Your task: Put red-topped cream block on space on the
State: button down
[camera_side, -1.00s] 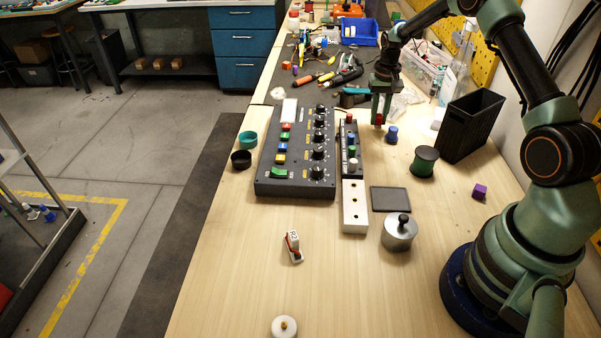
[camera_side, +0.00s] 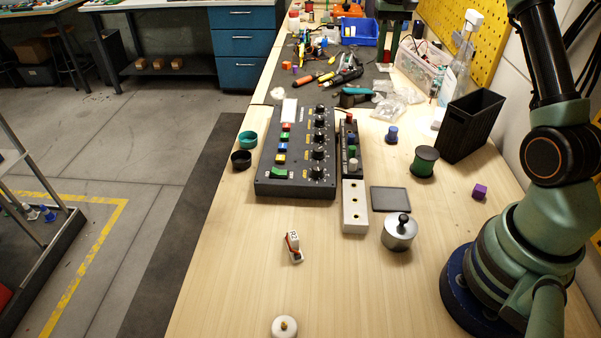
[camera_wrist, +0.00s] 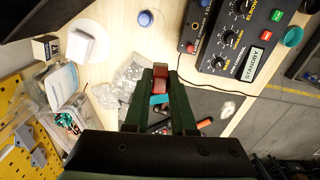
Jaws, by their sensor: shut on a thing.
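My gripper (camera_wrist: 161,88) is shut on a small block (camera_wrist: 160,74) in the wrist view. The block shows a red end and a paler, pinkish part between the fingers; the rest of it is hidden. In the side view my gripper (camera_side: 388,58) is raised at the top edge, over the far part of the bench, and the block cannot be made out clearly there. The dark console (camera_side: 263,183) has knobs and a column of coloured keys. Beside it, a narrow strip (camera_side: 348,214) has open holes at its near end and coloured pegs at its far end.
A blue knob (camera_side: 391,134), a green-black spool (camera_side: 424,161), a black bin (camera_side: 470,125), a dark plate (camera_side: 390,200) and a metal weight (camera_side: 398,232) stand right of the strip. A small "R2" piece (camera_side: 293,246) lies in front. Bare wood surrounds it.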

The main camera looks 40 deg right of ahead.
jog(key=w+a+n, duration=0.3)
jog(key=a+n, duration=0.1)
jog(key=a, duration=1)
jog(key=n, duration=1.3)
send_over(237, 273)
notch_tip(237, 273, down, 15)
jog(key=shift+r, duration=0.2)
jog(key=shift+f, duration=2.55)
jog(key=shift+f, duration=0.15)
jog(key=c, duration=0.8)
grip_release()
jog(key=shift+o, duration=0.2)
